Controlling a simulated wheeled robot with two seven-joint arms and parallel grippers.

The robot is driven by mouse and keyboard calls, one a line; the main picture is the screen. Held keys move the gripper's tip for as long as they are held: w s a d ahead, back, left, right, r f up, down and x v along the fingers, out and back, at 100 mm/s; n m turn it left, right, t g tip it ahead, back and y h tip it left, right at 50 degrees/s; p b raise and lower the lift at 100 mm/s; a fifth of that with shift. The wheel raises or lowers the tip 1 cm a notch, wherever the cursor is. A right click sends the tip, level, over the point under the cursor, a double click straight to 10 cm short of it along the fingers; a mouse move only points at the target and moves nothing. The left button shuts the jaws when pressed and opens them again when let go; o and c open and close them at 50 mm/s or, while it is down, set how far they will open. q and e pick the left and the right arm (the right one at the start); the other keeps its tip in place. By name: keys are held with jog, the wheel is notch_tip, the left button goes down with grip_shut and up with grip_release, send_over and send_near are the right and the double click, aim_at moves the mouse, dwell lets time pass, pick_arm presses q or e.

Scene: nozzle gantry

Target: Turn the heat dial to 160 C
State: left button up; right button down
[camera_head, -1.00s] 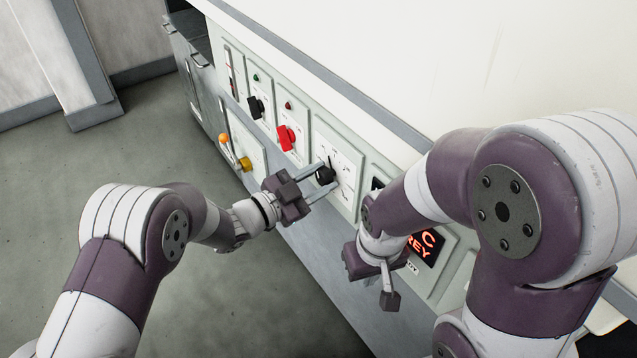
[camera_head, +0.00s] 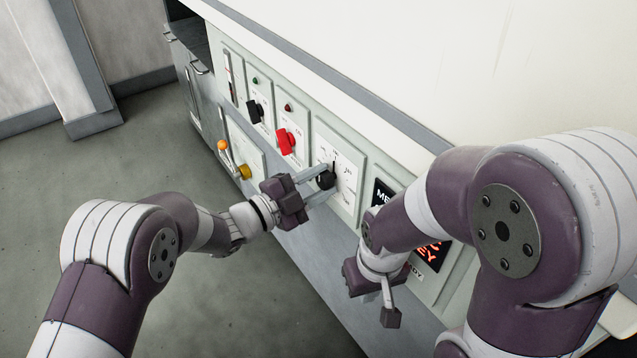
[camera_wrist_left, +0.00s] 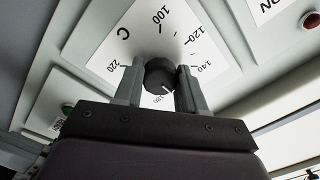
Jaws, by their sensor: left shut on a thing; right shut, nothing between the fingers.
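The heat dial is a black round knob (camera_head: 326,180) on a pale panel (camera_head: 347,158) in the head view. In the left wrist view the knob (camera_wrist_left: 160,74) sits between the two fingers of my left gripper (camera_wrist_left: 160,84), which is shut on it. Its white pointer line faces down and slightly right, near a small label that seems to read 180. The marks 100, 120, 140 and 220 show around it; the 160 mark I cannot make out. My left gripper (camera_head: 318,183) reaches the dial from the left. My right gripper (camera_head: 390,308) is shut and empty, lower right of the dial.
A dark display with red letters (camera_head: 432,252) is partly behind my right arm. Floor is clear at left.

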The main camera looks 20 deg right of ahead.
pick_arm(q)
jog(key=o, duration=1.1)
jog(key=shift+c, duration=0.2)
jog(key=p+v, duration=0.3)
jog(key=v, duration=0.9)
jog(key=shift+a, duration=0.35)
jog(key=shift+s, duration=0.1)
